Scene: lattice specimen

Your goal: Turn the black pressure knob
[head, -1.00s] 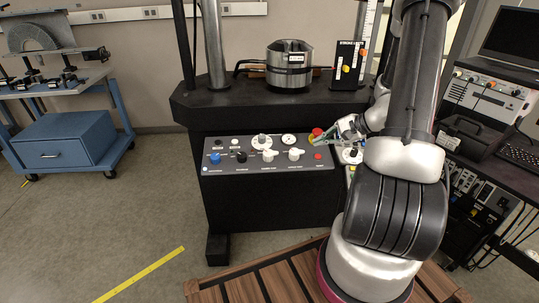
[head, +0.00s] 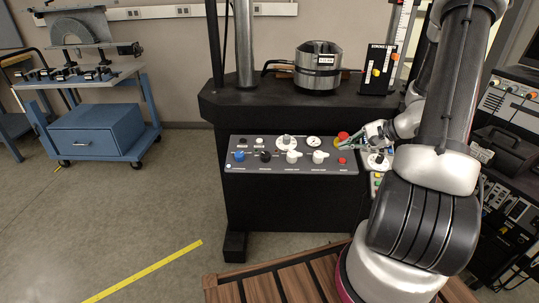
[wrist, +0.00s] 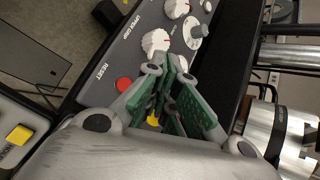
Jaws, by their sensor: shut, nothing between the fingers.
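The black pressure knob (head: 265,156) sits on the sloped grey control panel (head: 280,171), between a blue knob (head: 239,156) and a white knob (head: 292,156). My gripper (head: 343,147) is at the panel's right end, near the red emergency button (head: 343,136), well right of the black knob. In the wrist view my gripper (wrist: 168,66) shows green-padded fingers, shut and empty. Beyond them are the red reset button (wrist: 124,84) and a white grip knob (wrist: 155,42). I cannot make out the black knob in the wrist view.
A silver cylinder (head: 317,70) stands on the black machine bench (head: 260,101) above the panel. A black stroke-limit box (head: 378,68) is to its right. A blue cart (head: 95,135) is at the left. Floor (head: 160,215) between cart and machine is clear.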

